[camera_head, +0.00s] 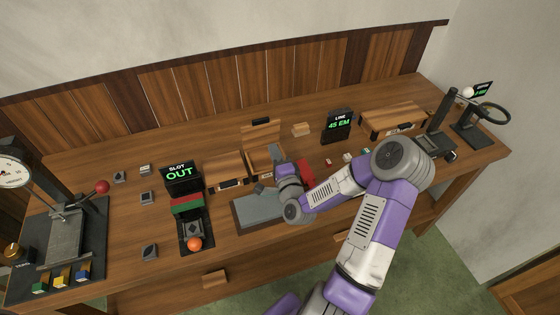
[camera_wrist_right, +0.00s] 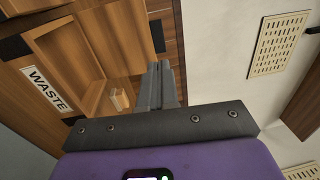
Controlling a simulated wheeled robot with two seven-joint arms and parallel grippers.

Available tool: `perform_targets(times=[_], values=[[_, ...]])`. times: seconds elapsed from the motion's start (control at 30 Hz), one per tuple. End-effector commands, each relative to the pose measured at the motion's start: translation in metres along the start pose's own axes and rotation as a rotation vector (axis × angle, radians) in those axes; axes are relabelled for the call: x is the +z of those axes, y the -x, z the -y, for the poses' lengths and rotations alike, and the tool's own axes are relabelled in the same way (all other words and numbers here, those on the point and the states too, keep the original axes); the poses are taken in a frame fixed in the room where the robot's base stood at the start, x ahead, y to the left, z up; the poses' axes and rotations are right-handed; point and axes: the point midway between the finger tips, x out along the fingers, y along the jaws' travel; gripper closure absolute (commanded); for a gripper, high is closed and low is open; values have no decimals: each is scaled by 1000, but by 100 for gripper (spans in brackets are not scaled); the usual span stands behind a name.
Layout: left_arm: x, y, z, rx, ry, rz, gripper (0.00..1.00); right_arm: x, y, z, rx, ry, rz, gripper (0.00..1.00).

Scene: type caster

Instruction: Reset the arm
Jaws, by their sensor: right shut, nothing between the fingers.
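My right arm (camera_head: 375,235), white and purple, reaches in from the lower right of the head view over the wooden bench (camera_head: 130,245). Its right gripper (camera_head: 276,156) is small and partly hidden by the wrist, in front of an open wooden box (camera_head: 262,135). In the right wrist view the two grey fingers (camera_wrist_right: 161,82) are together with nothing between them. They point toward a wooden box with a WASTE label (camera_wrist_right: 47,90); I cannot tell their exact distance from it. My left gripper is not in view.
A grey plate (camera_head: 252,212) lies below the wrist. Left of it stand the SLOT OUT device (camera_head: 180,175) with an orange ball (camera_head: 194,243) and a lever press (camera_head: 65,235). A LINE display (camera_head: 338,125) and a wheel device (camera_head: 490,112) stand right.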

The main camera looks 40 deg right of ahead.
Motion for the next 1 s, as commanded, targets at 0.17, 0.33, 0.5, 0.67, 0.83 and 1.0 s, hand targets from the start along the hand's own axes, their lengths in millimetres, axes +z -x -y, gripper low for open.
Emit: perform_targets(times=[0.17, 0.33, 0.5, 0.67, 0.83, 1.0], values=[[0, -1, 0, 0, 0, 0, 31, -1, 26, -1, 1, 0, -2, 100], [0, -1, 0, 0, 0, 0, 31, -1, 34, 0, -1, 0, -2, 100], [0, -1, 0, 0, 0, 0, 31, -1, 35, 0, -1, 0, -2, 100], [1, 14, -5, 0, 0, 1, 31, -1, 33, 16, -1, 0, -2, 100], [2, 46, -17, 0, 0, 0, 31, -1, 29, 49, -1, 0, -2, 100], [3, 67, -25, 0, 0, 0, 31, -1, 27, 72, -1, 0, -2, 100]])
